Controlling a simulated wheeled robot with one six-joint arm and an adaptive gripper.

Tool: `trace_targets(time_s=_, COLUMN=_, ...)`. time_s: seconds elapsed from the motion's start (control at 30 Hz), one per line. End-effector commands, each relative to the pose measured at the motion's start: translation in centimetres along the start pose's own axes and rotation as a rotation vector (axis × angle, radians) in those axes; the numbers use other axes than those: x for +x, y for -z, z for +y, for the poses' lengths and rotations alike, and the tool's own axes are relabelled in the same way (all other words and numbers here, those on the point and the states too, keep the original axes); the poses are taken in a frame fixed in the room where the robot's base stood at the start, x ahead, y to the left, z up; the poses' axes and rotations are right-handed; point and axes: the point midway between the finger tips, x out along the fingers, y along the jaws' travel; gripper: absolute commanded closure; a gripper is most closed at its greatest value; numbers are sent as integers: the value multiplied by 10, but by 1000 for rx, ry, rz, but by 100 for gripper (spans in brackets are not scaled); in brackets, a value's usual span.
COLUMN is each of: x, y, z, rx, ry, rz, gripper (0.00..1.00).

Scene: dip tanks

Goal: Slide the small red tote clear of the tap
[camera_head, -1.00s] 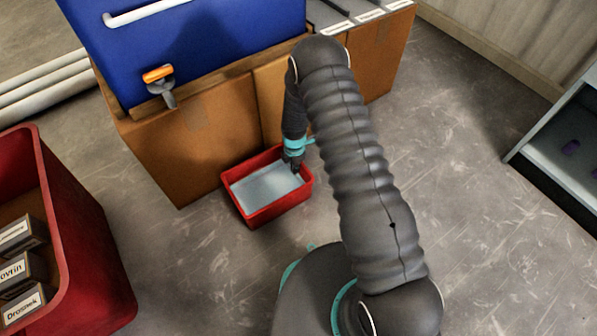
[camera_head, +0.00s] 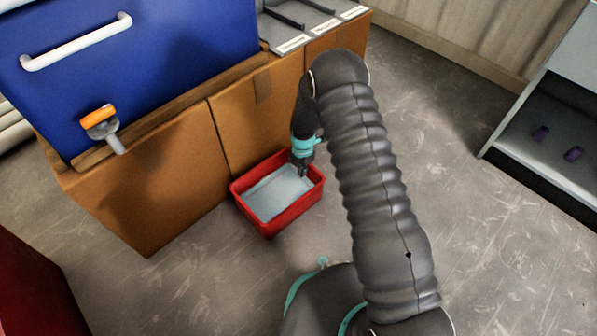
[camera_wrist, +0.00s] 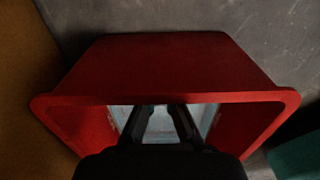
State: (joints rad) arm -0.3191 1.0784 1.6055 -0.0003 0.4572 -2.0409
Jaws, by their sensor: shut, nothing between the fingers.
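The small red tote (camera_head: 292,216) sits on the floor against the front of the brown cabinet, with pale grey-blue liquid or a pale bottom inside.
A blue tank (camera_head: 150,75) with a white handle stands on the brown cabinet (camera_head: 165,195). A large red bin (camera_head: 35,290) is at the lower left. A grey shelf unit (camera_head: 555,130) with purple items stands at the right. The floor between is clear.

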Motion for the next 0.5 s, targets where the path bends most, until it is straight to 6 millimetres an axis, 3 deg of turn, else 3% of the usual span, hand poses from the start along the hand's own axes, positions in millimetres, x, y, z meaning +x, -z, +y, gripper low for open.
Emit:
trace_targets(time_s=0.37, x=0, y=11, z=4, rx=-11, ry=0, rz=0, gripper=100)
trace_targets(time_s=0.5, x=1, y=27, z=6, rx=-9, ry=1, rz=0, gripper=100)
